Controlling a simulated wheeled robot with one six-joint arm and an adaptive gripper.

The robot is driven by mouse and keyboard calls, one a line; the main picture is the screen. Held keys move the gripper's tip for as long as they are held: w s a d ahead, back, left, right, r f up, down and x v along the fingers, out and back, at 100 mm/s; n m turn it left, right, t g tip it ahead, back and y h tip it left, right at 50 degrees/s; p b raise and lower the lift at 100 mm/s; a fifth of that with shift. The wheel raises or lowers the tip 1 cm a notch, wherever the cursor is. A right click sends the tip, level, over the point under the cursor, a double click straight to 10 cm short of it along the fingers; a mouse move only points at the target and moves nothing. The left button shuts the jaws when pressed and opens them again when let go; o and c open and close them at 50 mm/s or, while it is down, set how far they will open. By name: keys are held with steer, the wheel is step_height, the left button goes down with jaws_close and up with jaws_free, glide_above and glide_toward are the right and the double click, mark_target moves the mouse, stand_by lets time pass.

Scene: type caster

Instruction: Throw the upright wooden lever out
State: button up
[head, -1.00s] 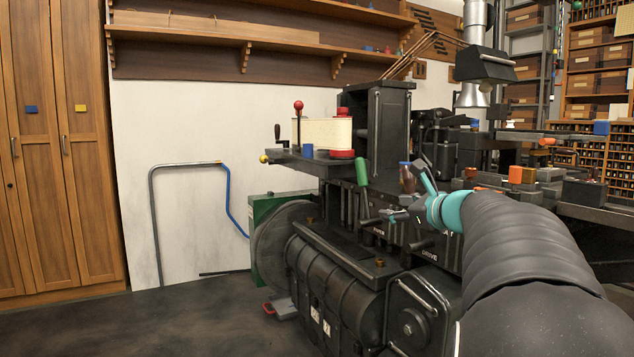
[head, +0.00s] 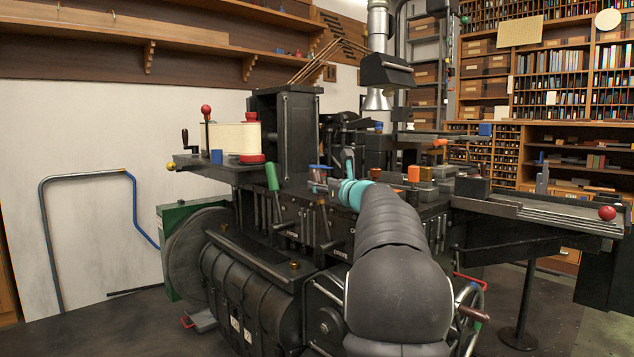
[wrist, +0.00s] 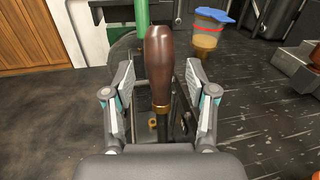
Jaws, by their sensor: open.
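The upright wooden lever has a dark brown, rounded handle (wrist: 158,62) with a brass collar at its foot. In the wrist view it stands upright between the two fingers of my gripper (wrist: 160,80), which is open, with a gap on each side of the handle. In the head view my gripper (head: 330,181) is at the front of the black machine (head: 290,215), and the lever is mostly hidden behind the fingers there.
A green-handled lever (head: 272,177) stands left of my gripper; its green grip shows at the top of the wrist view (wrist: 142,15). A blue-lidded cup (wrist: 211,30) is at right. A black-knobbed lever (head: 333,245) juts out below. A side shelf (head: 540,213) extends right.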

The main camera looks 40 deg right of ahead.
steer(key=shift+w+d, duration=0.15)
steer(key=shift+w, duration=1.4)
jaws_close()
